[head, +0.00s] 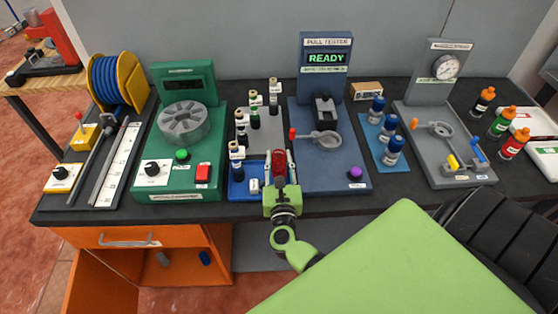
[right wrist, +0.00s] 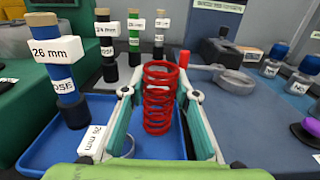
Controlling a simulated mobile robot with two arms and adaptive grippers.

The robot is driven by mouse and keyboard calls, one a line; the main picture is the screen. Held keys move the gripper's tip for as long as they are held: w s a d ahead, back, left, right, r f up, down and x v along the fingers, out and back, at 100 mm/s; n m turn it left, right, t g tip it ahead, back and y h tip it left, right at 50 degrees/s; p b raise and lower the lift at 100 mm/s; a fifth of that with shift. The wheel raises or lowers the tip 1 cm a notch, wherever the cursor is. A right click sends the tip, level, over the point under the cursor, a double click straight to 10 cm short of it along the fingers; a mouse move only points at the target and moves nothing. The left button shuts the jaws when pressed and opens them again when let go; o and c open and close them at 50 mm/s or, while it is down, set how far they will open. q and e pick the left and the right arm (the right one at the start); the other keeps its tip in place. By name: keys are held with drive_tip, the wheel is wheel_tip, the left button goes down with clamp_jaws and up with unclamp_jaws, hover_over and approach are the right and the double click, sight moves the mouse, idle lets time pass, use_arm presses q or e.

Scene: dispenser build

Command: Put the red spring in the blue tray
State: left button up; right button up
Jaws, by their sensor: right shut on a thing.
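The red spring (right wrist: 159,98) stands upright between the fingers of my right gripper (right wrist: 159,84), which is shut on it. In the head view the spring (head: 279,161) shows at the right end of the blue tray (head: 235,193), just ahead of the right gripper (head: 280,165). In the right wrist view the blue tray (right wrist: 38,156) lies behind and below the spring. I cannot tell whether the spring's lower end touches the tray floor. My left gripper is not in view.
A labelled 26 mm hose piece (right wrist: 60,75) stands at the tray's left, with a small white-labelled part (right wrist: 96,141) in the tray. More hose pieces (head: 254,118) stand behind. The green machine (head: 182,130) is left, the pull tester (head: 327,120) right.

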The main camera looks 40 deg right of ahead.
drive_tip(key=shift+f, duration=0.2)
drive_tip(key=o, duration=1.2)
drive_tip(key=shift+c, duration=0.2)
drive_tip(key=shift+r, duration=0.15)
drive_tip(key=shift+r, duration=0.2)
drive_tip(key=b+v, duration=0.1)
drive_tip(key=v, duration=0.2)
drive_tip(key=b+v, duration=0.2)
drive_tip(key=v, duration=0.2)
drive_tip(key=b+v, duration=0.1)
drive_tip(key=v, duration=0.3)
drive_tip(key=shift+f, duration=0.35)
drive_tip(key=shift+s+a+r, duration=0.1)
drive_tip(key=shift+s+a, duration=0.2)
drive_tip(key=shift+s, duration=0.1)
drive_tip(key=shift+a+r, duration=0.1)
